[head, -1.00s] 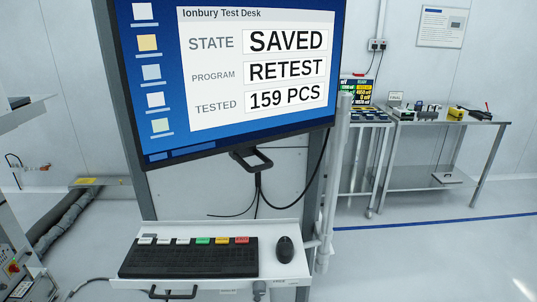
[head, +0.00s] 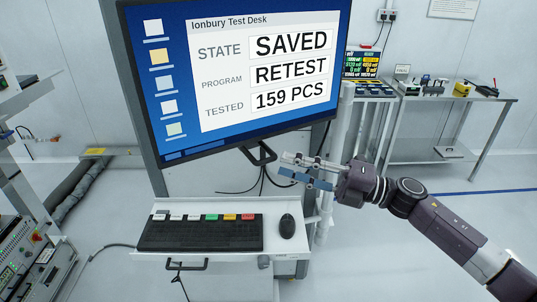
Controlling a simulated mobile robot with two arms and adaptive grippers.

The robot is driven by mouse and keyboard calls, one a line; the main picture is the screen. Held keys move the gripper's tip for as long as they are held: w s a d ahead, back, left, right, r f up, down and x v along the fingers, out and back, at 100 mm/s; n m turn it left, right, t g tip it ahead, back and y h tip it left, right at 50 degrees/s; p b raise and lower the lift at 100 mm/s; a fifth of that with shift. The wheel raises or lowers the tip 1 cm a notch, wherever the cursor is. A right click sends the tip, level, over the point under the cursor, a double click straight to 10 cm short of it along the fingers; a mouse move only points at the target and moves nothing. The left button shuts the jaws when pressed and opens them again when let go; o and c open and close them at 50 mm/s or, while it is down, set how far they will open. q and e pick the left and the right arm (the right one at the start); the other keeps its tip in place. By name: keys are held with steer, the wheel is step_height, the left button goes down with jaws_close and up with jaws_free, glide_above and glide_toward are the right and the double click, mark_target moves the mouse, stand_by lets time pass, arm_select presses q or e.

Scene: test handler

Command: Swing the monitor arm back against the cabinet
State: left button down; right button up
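The monitor (head: 240,75) hangs in the upper middle of the head view, tilted, its screen reading SAVED, RETEST and 159 PCS. A dark loop handle (head: 262,154) sticks out below its lower edge. A pale upright post (head: 335,140) stands at the monitor's right side; the arm behind the screen is hidden. The cabinet (head: 185,182) is behind and below the monitor. My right gripper (head: 284,165) comes in from the right, its fingers apart, just right of the handle with a small gap seeming to remain. Nothing shows between its fingers. My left gripper is out of view.
A keyboard tray (head: 220,256) with a black keyboard (head: 200,234) and a mouse (head: 287,226) juts out below my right gripper. Cables hang under the monitor. A steel bench (head: 440,155) with tools stands at the back right. The floor at right is clear.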

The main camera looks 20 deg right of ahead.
mark_target(272, 161)
steer(key=p+x, duration=0.2)
steer(key=x, duration=0.2)
steer(key=shift+w+a+r, duration=0.1)
steer(key=shift+a+r, duration=0.05)
steer(key=shift+r, duration=0.1)
steer(key=shift+w+a+f, duration=0.1)
steer(key=shift+w+a, duration=0.25)
steer(key=shift+a, duration=0.25)
steer(key=shift+c, duration=0.5)
jaws_close()
